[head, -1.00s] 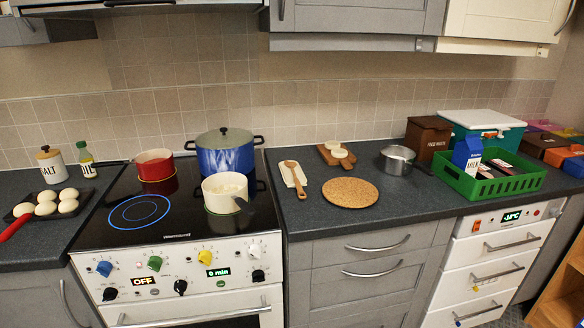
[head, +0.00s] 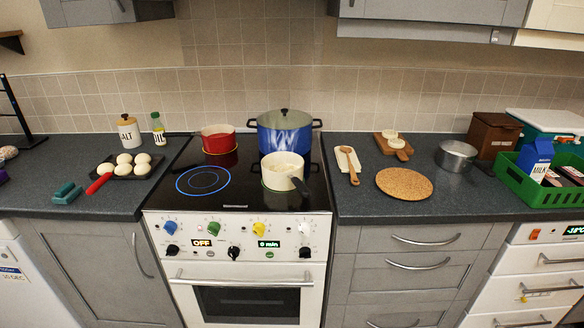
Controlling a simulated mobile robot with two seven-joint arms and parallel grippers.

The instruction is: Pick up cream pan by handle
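The cream pan (head: 282,172) stands upright on the front right of the black glass cooktop in the head view. Something pale is inside the pan, too small to make out. Neither of my grippers shows in this view.
A blue lidded pot (head: 285,134) stands right behind the cream pan, and a red pan (head: 218,139) is at the back left. A blue ring (head: 203,181) glows on the bare front left hob. A cork mat (head: 404,184) and wooden spoon (head: 351,168) lie to the right.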

